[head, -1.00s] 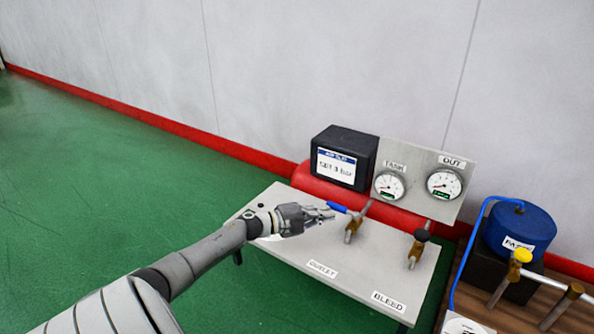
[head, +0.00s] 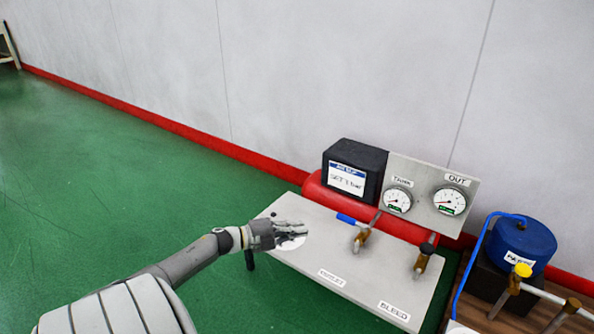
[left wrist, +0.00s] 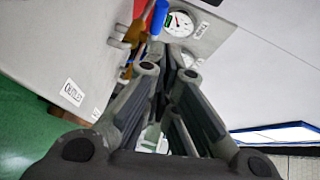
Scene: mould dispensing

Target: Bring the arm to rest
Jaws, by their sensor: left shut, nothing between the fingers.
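My left gripper (head: 300,230) is shut and empty above the left part of the grey panel (head: 300,257) in the head view. It is apart from the blue-handled outlet valve (head: 360,238), which stands to its right. In the left wrist view the closed fingers (left wrist: 172,70) fill the middle, with the blue handle (left wrist: 158,18) beyond their tips. My right gripper is in neither view.
A black box with a label (head: 354,172), a TANK gauge (head: 397,200) and an OUT gauge (head: 449,201) stand behind the panel. A dark-topped bleed valve (head: 424,257) is at right. Green floor (head: 100,200) is clear at left.

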